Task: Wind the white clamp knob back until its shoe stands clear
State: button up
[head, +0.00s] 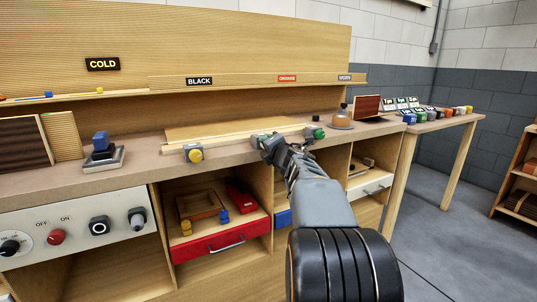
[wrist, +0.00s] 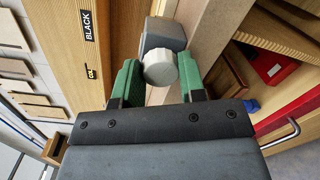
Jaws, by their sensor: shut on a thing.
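The white clamp knob (wrist: 160,68) sits between the two green finger pads of my gripper (wrist: 160,77) in the wrist view. The pads close on it from both sides. The knob is on the near face of a grey clamp block (wrist: 165,34) at the bench edge. In the head view my gripper (head: 268,147) reaches this clamp and covers the knob. The clamp's shoe is hidden, so I cannot tell whether it touches anything.
A yellow-knobbed clamp (head: 194,154) stands to the left and a green-knobbed clamp (head: 317,132) to the right on the bench edge. Pale boards (head: 222,130) lie behind. Below are an open compartment and a red drawer (head: 222,241) with a protruding handle.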

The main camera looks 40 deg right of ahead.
jog(key=shift+f+n+t+h+b, duration=0.1)
jog(key=shift+n+t+h+b, duration=0.1)
jog(key=shift+n+b, duration=1.65)
jog(key=shift+f+n+t+h+b, duration=0.1)
jog(key=shift+n+t+b, duration=0.1)
jog(key=shift+n+b, duration=1.65)
jog(key=shift+r+n+p, duration=0.15)
jog(key=shift+n+p, duration=0.3)
jog(key=shift+n, duration=0.25)
jog(key=o, duration=0.9)
jog(key=shift+a, duration=0.1)
jog(key=p+v, duration=0.2)
jog(key=v, duration=1.1)
jog(key=shift+s, duration=0.45)
